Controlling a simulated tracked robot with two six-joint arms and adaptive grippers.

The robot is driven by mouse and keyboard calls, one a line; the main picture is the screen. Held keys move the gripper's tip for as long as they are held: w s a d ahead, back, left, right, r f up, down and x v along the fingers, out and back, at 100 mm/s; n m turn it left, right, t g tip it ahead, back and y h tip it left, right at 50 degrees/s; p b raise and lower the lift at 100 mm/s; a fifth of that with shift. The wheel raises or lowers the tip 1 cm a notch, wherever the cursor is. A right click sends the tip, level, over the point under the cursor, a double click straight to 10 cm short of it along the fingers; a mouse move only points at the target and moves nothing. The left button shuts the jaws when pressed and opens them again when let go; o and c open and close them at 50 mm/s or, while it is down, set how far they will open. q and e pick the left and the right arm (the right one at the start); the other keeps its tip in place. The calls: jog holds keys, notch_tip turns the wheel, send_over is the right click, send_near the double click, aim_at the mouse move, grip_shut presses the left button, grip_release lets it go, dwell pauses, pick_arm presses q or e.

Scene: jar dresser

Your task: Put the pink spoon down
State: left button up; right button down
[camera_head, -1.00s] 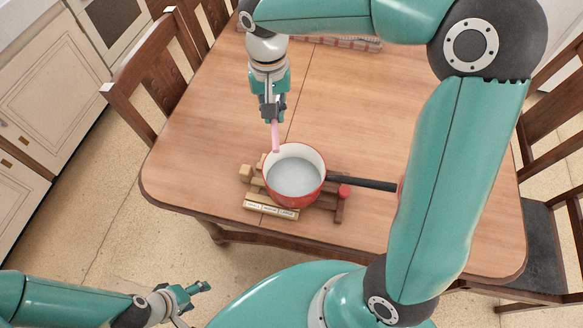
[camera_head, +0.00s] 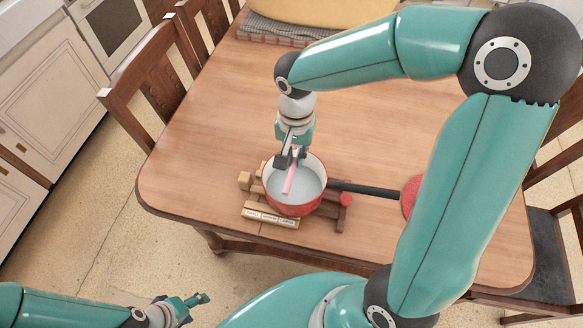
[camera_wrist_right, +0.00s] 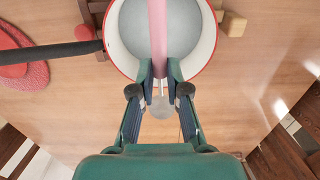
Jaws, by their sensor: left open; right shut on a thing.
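The pink spoon (camera_head: 289,179) is held in my right gripper (camera_head: 291,160), which is shut on it. The spoon points down over the red pot (camera_head: 297,210), which has a white inside; I cannot tell whether it touches the pot. In the right wrist view the spoon (camera_wrist_right: 158,40) runs between the fingertips of my right gripper (camera_wrist_right: 159,80) and across the pot's opening (camera_wrist_right: 130,35). My left gripper (camera_head: 192,301) is open and empty at the lower left, away from the table.
The pot sits on a wooden stand (camera_head: 270,219) near the table's front edge. Its black handle (camera_head: 365,189) points right towards a red round mat (camera_head: 410,195). A yellow thing (camera_head: 330,10) lies at the back. The table's left side is clear.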

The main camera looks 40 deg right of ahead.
aim_at(295, 158)
jog(key=shift+f, duration=2.55)
jog(key=shift+f+b, duration=0.25)
jog(key=shift+b, duration=0.05)
jog(key=c, duration=1.2)
grip_release()
jog(key=shift+o, duration=0.2)
jog(key=shift+r, duration=0.1)
notch_tip(295, 158, up, 12)
jog(key=shift+w+r+p, duration=0.1)
jog(key=shift+r+p, duration=0.1)
jog(key=shift+p, duration=0.2)
